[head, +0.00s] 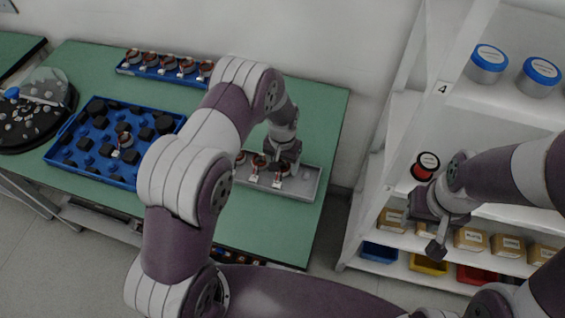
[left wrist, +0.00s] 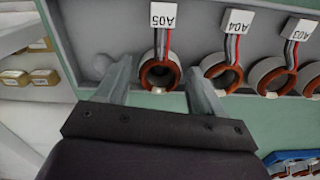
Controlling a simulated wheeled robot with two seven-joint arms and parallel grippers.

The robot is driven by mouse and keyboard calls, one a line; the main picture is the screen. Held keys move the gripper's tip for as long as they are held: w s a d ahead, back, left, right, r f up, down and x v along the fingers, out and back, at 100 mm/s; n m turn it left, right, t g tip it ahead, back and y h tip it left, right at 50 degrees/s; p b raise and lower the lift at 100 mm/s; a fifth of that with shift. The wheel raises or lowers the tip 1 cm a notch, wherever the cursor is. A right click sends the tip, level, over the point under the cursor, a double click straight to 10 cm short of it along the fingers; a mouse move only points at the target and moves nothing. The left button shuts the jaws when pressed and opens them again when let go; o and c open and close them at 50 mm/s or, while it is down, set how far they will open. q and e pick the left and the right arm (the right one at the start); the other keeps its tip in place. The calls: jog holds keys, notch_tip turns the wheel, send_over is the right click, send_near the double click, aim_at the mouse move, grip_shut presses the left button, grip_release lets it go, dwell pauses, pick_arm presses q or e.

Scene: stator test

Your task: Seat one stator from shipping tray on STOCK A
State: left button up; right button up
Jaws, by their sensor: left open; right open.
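A grey tray (head: 306,192) on the green table holds copper-wound stators with white tags and red and grey leads. My left gripper (head: 287,168) is low over its right part. In the left wrist view, the open fingers of my left gripper (left wrist: 160,68) stand either side of the stator tagged A05 (left wrist: 159,87); contact is unclear. Stators A04 (left wrist: 222,74) and A03 (left wrist: 272,75) sit beside it. A blue tray (head: 88,174) at left holds black blocks and a stator (head: 125,139). My right gripper (head: 437,240) is open and empty before the shelves.
A long blue tray (head: 160,76) with several stators lies at the table's back. A round dark fixture (head: 38,118) stands at far left. White shelves (head: 480,210) at right hold blue-lidded jars (head: 487,65), a red reel (head: 425,166) and boxes.

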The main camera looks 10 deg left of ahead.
pick_arm(q)
jog(key=shift+r+p, duration=1.45)
jog(key=shift+r, duration=0.75)
jog(key=o, duration=0.6)
jog(key=shift+c, duration=0.2)
notch_tip(320, 180, up, 13)
jog(key=b, duration=0.2)
jog(key=shift+f+b, duration=0.2)
jog(key=shift+b, duration=0.2)
